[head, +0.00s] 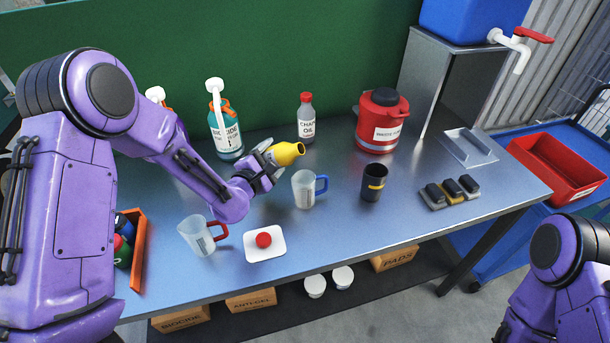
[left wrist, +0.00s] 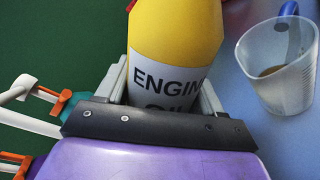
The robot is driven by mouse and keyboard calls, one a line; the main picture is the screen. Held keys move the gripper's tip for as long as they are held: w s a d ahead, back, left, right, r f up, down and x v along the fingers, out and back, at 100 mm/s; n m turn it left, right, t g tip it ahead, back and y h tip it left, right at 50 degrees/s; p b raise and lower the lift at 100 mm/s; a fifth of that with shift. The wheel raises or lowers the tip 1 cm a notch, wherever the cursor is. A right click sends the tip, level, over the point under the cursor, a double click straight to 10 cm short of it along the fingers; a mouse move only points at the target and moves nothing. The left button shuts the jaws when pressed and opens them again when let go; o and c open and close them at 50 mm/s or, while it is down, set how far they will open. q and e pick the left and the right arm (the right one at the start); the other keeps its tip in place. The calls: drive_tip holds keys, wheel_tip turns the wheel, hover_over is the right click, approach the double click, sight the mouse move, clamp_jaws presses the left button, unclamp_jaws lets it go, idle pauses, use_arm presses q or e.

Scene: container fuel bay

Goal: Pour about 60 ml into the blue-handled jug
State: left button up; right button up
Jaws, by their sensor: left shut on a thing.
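The blue-handled jug (head: 303,191) stands upright on the steel bench, a clear cup with its blue handle to the right. In the left wrist view the jug (left wrist: 284,62) shows a little brownish liquid at its bottom. My left gripper (head: 266,163) is shut on a yellow bottle (head: 288,153), labelled as engine oil (left wrist: 172,85) in the left wrist view. The bottle is tipped well over, its open mouth pointing right, above and behind the jug. No stream shows from its mouth. My right gripper is out of view; only part of that arm shows at the lower right.
A red-handled jug (head: 197,236) and a white pad (head: 277,251) with a red cap (head: 264,240) stand in front. A black cup (head: 374,183) is right of the jug. A chain oil bottle (head: 306,120), teal pump bottle (head: 227,135) and red waste can (head: 383,125) stand behind.

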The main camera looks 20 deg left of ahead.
sight(275, 149)
use_arm(q)
drive_tip(key=shift+d+r+n, duration=0.1)
drive_tip(key=shift+d+n, duration=0.2)
drive_tip(key=shift+n, duration=0.4)
drive_tip(key=shift+d+r+n, duration=0.15)
drive_tip(key=shift+d+n, duration=0.05)
drive_tip(key=shift+n, duration=0.4)
drive_tip(key=shift+a+n+t+h+b, duration=0.1)
drive_tip(key=shift+n+t+h+b, duration=0.25)
drive_tip(key=shift+n, duration=0.85)
drive_tip(key=shift+n+b, duration=0.4)
drive_tip(key=shift+n, duration=0.2)
drive_tip(key=shift+r+n+t, duration=0.25)
drive_tip(key=shift+r+n, duration=0.25)
drive_tip(key=shift+n, duration=0.2)
drive_tip(key=shift+r+n+h, duration=0.35)
drive_tip(key=shift+r+n, duration=0.4)
drive_tip(key=shift+n, duration=0.45)
